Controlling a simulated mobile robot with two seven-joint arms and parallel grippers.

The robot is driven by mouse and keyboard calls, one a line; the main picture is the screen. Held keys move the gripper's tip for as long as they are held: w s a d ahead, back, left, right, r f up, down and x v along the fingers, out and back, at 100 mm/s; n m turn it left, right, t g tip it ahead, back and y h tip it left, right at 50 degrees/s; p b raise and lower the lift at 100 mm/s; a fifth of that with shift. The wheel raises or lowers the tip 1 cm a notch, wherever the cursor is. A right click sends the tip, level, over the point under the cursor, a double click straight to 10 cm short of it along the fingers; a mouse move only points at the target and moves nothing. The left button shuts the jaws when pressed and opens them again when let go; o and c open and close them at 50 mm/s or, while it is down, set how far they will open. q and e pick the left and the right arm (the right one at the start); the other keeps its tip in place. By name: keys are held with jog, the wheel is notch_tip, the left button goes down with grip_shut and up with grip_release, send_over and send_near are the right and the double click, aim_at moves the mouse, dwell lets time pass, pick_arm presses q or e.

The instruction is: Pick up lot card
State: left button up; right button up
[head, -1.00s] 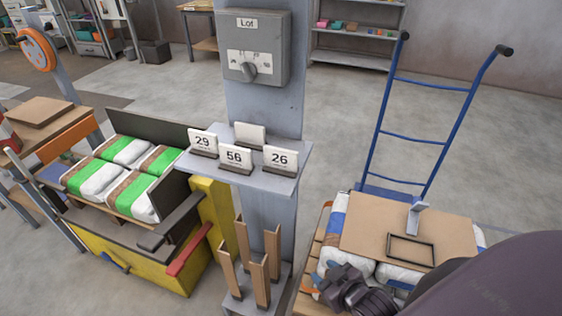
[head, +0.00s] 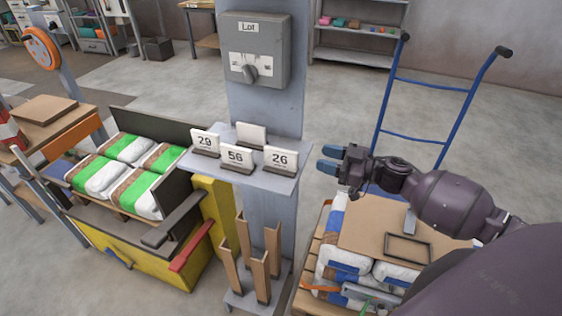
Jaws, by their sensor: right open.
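Lot cards stand in dark holders on a small grey shelf (head: 228,174) fixed to the post. Card 29 (head: 205,141) is at the left, card 56 (head: 237,156) at the front middle, and card 26 (head: 280,160) at the right. A card with no number showing (head: 251,136) stands at the back. My right gripper (head: 328,160) is open and empty, just right of the shelf and apart from card 26. Its blue fingertips point left toward the cards. My left gripper is out of view.
A grey box labelled Lot (head: 256,50) with a knob is on the post above the shelf. Brown upright posts (head: 259,277) stand below. A blue hand truck (head: 432,85) stands behind my right arm. Stacked bags with a cardboard sheet (head: 365,225) are at the lower right.

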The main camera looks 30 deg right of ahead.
aim_at(285, 151)
jog(key=shift+m+y, duration=0.4)
jog(key=shift+m, duration=0.3)
jog(key=shift+s+a+f+x, duration=0.1)
jog(key=shift+s+a+x, duration=0.1)
jog(key=shift+x, duration=1.6)
jog(key=shift+s+a+f+x, duration=0.15)
jog(key=shift+a+x, duration=0.1)
jog(key=shift+x, duration=1.6)
jog(key=shift+s+a+f+x, duration=0.1)
jog(key=shift+s+a+x, duration=0.1)
jog(key=shift+x, duration=1.6)
grip_shut()
